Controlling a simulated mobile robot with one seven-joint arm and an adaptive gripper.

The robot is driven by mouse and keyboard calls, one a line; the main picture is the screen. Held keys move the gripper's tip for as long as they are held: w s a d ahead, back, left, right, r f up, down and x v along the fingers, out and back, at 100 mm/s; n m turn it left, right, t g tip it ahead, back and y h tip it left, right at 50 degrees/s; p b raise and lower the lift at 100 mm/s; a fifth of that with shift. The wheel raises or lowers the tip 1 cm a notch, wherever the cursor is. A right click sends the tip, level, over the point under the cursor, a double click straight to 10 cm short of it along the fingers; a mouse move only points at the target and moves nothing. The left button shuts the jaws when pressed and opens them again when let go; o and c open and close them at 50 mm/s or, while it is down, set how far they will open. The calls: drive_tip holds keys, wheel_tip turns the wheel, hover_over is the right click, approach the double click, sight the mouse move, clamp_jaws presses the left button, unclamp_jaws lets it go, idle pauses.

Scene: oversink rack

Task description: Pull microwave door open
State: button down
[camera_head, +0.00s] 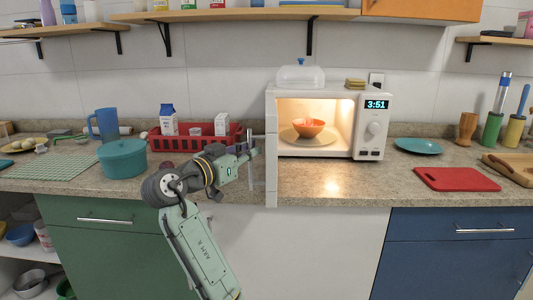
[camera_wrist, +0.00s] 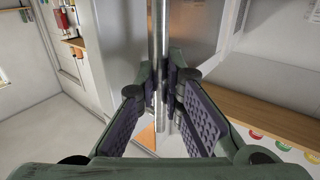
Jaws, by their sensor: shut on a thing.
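The white microwave (camera_head: 368,148) stands on the counter with its lit inside in view. Its door (camera_head: 271,175) is swung out at the left side and shows nearly edge-on, jutting toward the front. My gripper (camera_head: 249,150) is at the left of the door. In the wrist view my gripper (camera_wrist: 168,88) has its fingers closed around the vertical metal door handle (camera_wrist: 159,35). An orange bowl (camera_head: 309,128) sits on the round plate (camera_head: 296,137) inside the microwave.
A red rack (camera_head: 195,141) with cartons and a teal pot (camera_head: 122,159) stand left of my gripper. A red cutting board (camera_head: 456,179) and a blue plate (camera_head: 418,146) lie to the right. The counter before the microwave (camera_head: 335,183) is clear.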

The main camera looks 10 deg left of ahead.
drive_tip(key=shift+w+a, duration=0.2)
drive_tip(key=shift+a, duration=2.05)
drive_tip(key=c, duration=1.7)
unclamp_jaws()
drive_tip(key=v, duration=1.2)
